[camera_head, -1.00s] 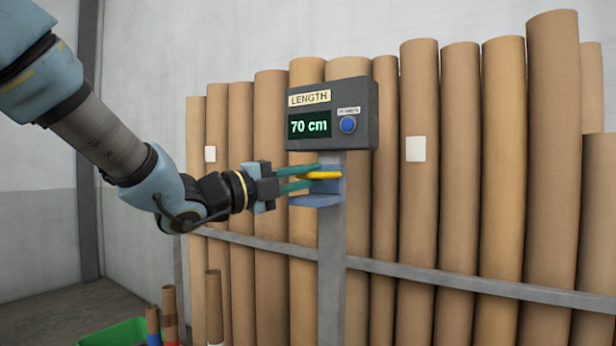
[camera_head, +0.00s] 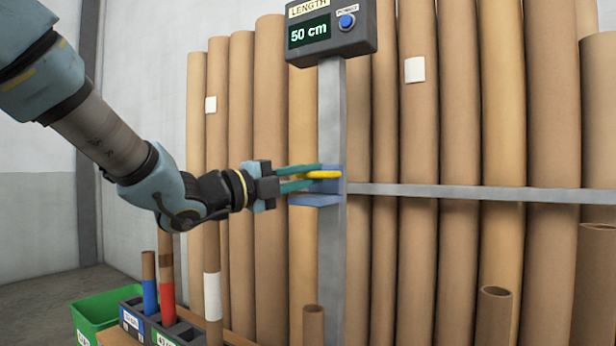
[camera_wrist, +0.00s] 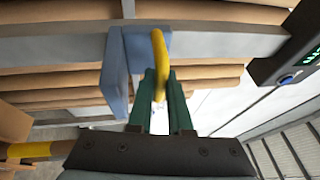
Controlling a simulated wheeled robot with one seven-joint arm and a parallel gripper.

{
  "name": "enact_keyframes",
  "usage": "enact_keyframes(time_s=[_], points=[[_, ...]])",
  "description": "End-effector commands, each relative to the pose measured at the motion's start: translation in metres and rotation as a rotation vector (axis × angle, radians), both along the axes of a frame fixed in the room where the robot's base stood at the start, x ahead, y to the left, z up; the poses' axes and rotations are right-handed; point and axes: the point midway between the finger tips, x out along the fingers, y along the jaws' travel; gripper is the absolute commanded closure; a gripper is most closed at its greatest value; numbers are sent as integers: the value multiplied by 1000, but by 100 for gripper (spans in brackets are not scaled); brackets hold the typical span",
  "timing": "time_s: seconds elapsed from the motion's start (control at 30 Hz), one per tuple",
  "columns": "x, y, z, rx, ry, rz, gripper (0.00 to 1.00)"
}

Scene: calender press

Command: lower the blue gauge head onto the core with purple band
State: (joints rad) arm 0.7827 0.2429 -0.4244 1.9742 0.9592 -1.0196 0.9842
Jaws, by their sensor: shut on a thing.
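The blue gauge head (camera_head: 316,199) rides on a grey upright post and has a yellow handle (camera_head: 324,174). My gripper (camera_head: 313,177) has its teal fingers shut on that handle. The blue head also shows in the wrist view (camera_wrist: 115,75), beside the fingers, with the yellow handle (camera_wrist: 159,55) between them. The display (camera_head: 309,31) on the post reads 50 cm. A plain brown core (camera_head: 313,326) stands well below the head, apart from it, its lower part cut off by the picture edge. I see no purple band on any core.
Tall brown tubes (camera_head: 270,150) lean along the wall behind a grey rail (camera_head: 450,192). At lower left are a green bin (camera_head: 92,312) and dark boxes (camera_head: 140,325) with cores banded blue, red and white. Another short open tube (camera_head: 494,320) stands at lower right.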

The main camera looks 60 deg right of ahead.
Motion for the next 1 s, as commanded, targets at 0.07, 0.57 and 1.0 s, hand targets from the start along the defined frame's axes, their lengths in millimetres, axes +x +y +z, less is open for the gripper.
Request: enact_keyframes(time_s=[0.07,0.57,1.0], points=[[1,0,-33,1,0,1,100],[1,0,-152,1,1,2,100],[1,0,-205,1,1,3,100]])
